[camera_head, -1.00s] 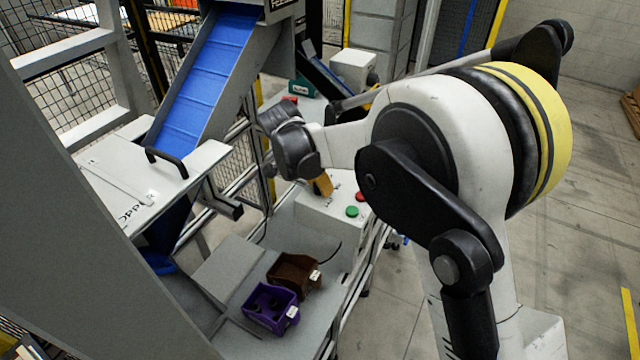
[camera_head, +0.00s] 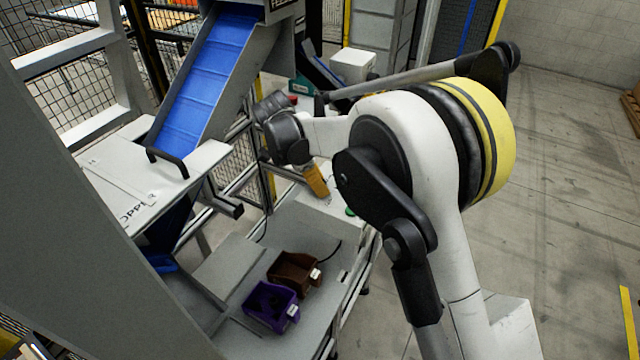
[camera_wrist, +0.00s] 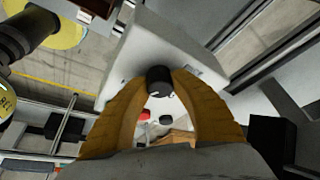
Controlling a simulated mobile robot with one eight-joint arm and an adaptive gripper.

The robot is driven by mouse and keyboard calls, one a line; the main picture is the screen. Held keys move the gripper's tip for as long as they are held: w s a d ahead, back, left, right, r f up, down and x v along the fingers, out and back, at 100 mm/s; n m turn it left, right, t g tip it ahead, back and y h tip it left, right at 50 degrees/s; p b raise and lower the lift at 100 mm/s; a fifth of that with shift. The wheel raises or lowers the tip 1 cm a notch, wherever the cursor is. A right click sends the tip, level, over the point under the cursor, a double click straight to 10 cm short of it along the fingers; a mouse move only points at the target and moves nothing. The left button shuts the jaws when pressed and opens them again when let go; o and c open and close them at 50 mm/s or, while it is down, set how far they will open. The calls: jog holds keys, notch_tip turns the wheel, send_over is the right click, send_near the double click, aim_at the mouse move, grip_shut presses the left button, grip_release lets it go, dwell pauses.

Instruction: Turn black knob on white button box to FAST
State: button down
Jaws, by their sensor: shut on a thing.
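The white button box (camera_head: 328,202) stands at the bench's edge, partly hidden by my arm in the head view. It also shows in the wrist view (camera_wrist: 150,45). A green button (camera_head: 350,211) shows on its top. The black knob (camera_wrist: 160,80) sits between my fingertips in the wrist view; its pointer and the FAST marking cannot be read. The knob is hidden in the head view. My gripper (camera_head: 317,181), with orange fingers, is over the box, and in the wrist view (camera_wrist: 160,84) its tips are shut on the knob.
A purple bin (camera_head: 270,307) and a brown bin (camera_head: 294,272) stand on the grey bench in front of the box. A blue conveyor (camera_head: 206,85) rises at the left. A white box (camera_head: 353,64) stands behind. Open floor lies to the right.

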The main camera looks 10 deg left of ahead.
jog(key=c, duration=1.1)
grip_release()
jog(key=v, duration=1.2)
jog(key=shift+d, duration=0.1)
